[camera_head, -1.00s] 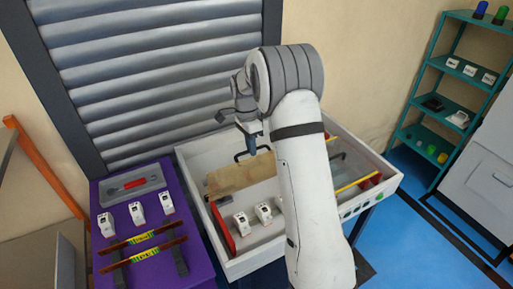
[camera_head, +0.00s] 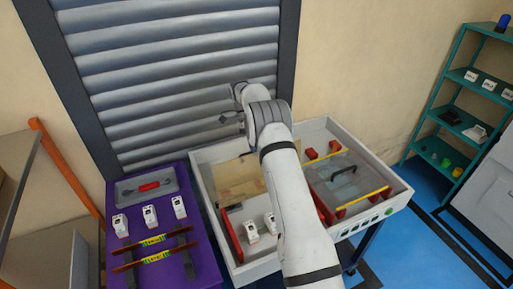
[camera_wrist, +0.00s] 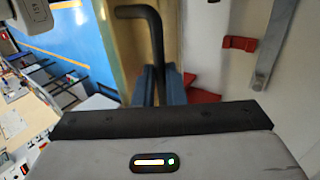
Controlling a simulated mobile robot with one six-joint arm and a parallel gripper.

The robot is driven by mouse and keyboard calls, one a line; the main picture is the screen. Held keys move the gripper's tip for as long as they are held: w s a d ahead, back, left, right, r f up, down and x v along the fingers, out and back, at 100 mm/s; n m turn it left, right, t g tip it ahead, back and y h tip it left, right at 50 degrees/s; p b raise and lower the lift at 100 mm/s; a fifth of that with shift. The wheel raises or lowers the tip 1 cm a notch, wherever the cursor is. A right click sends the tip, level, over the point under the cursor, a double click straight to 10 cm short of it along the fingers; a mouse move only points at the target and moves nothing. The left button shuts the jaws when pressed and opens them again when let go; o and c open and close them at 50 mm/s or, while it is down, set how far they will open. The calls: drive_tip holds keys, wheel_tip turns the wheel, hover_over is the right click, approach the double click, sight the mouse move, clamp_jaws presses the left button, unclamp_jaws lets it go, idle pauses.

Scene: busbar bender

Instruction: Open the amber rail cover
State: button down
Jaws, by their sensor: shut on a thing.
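The amber rail cover (camera_head: 238,180) is a tan see-through panel at the left part of the white tray in the head view. Its exact tilt is hard to tell, and my arm hides its right side. In the wrist view, my gripper (camera_wrist: 158,88) has blue fingers shut on the cover's black bent handle (camera_wrist: 150,28). An amber strip of the cover shows beside the handle. In the head view my gripper and the handle are hidden behind my arm.
A smoky grey cover (camera_head: 343,172) with a black handle lies at the tray's right. Small white devices (camera_head: 250,232) and red blocks sit in the white tray (camera_head: 205,190). A purple bench (camera_head: 190,265) stands left; a grey shutter (camera_head: 180,75) rises behind.

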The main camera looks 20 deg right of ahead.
drive_tip(key=shift+s+f, duration=0.1)
drive_tip(key=shift+f, duration=0.35)
drive_tip(key=c, duration=1.7)
unclamp_jaws()
drive_tip(key=shift+a, duration=0.1)
drive_tip(key=shift+o, duration=1.1)
drive_tip(key=shift+r, duration=0.15)
drive_tip(key=shift+r, duration=0.1)
wheel_tip(320, 180, up, 10)
drive_tip(key=b, duration=0.2)
